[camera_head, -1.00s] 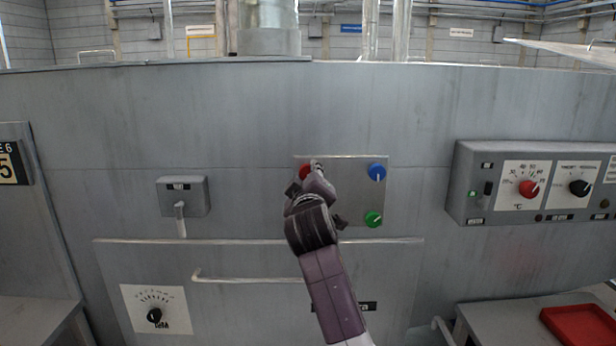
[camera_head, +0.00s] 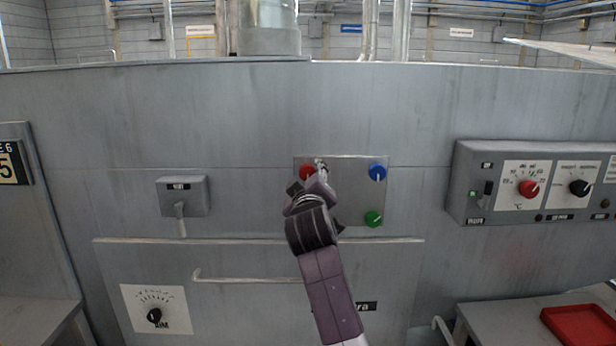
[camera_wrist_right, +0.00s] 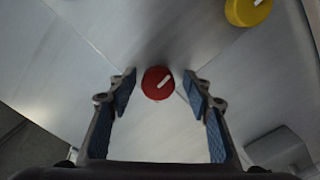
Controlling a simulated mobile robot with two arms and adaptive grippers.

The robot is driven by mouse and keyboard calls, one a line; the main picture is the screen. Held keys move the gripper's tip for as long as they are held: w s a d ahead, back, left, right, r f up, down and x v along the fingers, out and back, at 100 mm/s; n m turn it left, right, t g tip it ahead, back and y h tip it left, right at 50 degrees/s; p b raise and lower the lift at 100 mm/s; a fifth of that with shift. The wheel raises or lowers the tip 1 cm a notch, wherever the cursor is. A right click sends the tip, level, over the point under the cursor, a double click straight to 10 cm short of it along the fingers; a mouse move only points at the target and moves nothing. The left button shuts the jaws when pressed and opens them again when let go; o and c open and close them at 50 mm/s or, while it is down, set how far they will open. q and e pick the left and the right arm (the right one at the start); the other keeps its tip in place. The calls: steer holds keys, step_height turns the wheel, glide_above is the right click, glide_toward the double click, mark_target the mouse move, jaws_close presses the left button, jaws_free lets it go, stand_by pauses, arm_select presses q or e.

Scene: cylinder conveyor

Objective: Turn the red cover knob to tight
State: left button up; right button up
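The red cover knob (camera_head: 306,173) sits at the upper left of the square metal plate (camera_head: 347,205) on the grey machine wall, partly hidden by my gripper in the head view. My right gripper (camera_head: 320,172) is in front of the plate, close to the knob. In the wrist view its two blue-padded fingers (camera_wrist_right: 160,84) are spread apart with the knob seen between their tips; contact is not visible. My left gripper is not in view.
A blue knob (camera_head: 377,172) and a green knob (camera_head: 373,218) sit on the plate's right side. A yellow knob (camera_wrist_right: 247,10) shows in the wrist view. A horizontal handle bar (camera_head: 245,280) runs below. A control box (camera_head: 465,180) juts out at right.

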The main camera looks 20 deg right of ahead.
steer(key=shift+r, duration=0.1)
steer(key=v, duration=1.2)
stand_by(0.4)
